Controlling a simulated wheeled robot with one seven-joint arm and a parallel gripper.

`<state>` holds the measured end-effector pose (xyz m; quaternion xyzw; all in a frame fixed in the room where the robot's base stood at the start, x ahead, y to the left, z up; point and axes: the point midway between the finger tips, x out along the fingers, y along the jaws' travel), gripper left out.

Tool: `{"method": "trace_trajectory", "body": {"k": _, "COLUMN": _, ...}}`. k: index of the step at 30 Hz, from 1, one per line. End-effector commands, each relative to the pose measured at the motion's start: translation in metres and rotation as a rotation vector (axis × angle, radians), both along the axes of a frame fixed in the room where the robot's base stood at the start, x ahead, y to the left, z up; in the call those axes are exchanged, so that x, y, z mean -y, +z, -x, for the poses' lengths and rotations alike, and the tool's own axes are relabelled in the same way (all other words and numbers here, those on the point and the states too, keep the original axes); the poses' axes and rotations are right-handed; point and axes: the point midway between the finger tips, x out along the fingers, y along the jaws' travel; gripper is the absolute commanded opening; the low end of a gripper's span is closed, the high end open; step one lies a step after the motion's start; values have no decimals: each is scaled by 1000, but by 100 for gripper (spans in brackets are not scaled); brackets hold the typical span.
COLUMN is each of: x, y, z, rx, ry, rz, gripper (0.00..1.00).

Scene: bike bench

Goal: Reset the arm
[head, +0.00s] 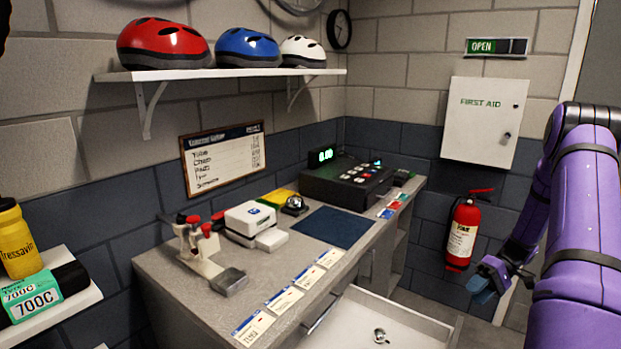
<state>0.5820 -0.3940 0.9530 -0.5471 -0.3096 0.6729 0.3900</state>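My purple arm comes in from the right side of the head view. My gripper (484,281) hangs at its end, left of my arm and in front of the fire extinguisher's lower right, clear of the counter. The fingertips look dark blue and are small in view; I cannot tell how far apart they are. I see nothing clearly held in it. A white drawer (350,325) stands open below the counter front, with a small round metal item (380,336) inside.
The grey counter (165,275) holds a cash register (345,182), a blue mat (333,227), a white device (250,219), a bell (295,205) and several cards. A fire extinguisher (462,235) and first aid cabinet (485,122) are on the back wall. Helmets sit on a shelf (215,74).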

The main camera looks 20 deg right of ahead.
Motion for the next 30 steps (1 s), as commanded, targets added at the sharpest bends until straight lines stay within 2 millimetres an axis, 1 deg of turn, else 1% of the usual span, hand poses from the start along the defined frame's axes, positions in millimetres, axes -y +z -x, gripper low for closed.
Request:
{"method": "trace_trajectory", "body": {"k": 1, "x": -8, "y": 20, "z": -7, "rx": -5, "ry": 23, "rz": 42, "gripper": 37}}
{"method": "trace_trajectory", "body": {"k": 3, "x": -19, "y": 42, "z": -15, "rx": -18, "ry": 46, "rz": 96, "gripper": 37}}
{"method": "trace_trajectory", "body": {"k": 9, "x": -55, "y": 105, "z": -29, "rx": -37, "ry": 99, "rz": 256, "gripper": 37}}
{"method": "trace_trajectory", "body": {"k": 15, "x": -96, "y": 163, "z": -34, "rx": -31, "ry": 132, "rz": 414, "gripper": 37}}
{"method": "trace_trajectory", "body": {"k": 22, "x": -147, "y": 221, "z": -27, "rx": 7, "ry": 148, "rz": 587, "gripper": 37}}
{"method": "trace_trajectory", "body": {"k": 26, "x": -175, "y": 250, "z": -16, "rx": 42, "ry": 145, "rz": 678, "gripper": 37}}
{"method": "trace_trajectory", "body": {"k": 30, "x": -204, "y": 279, "z": -1, "rx": 90, "ry": 133, "rz": 767, "gripper": 37}}
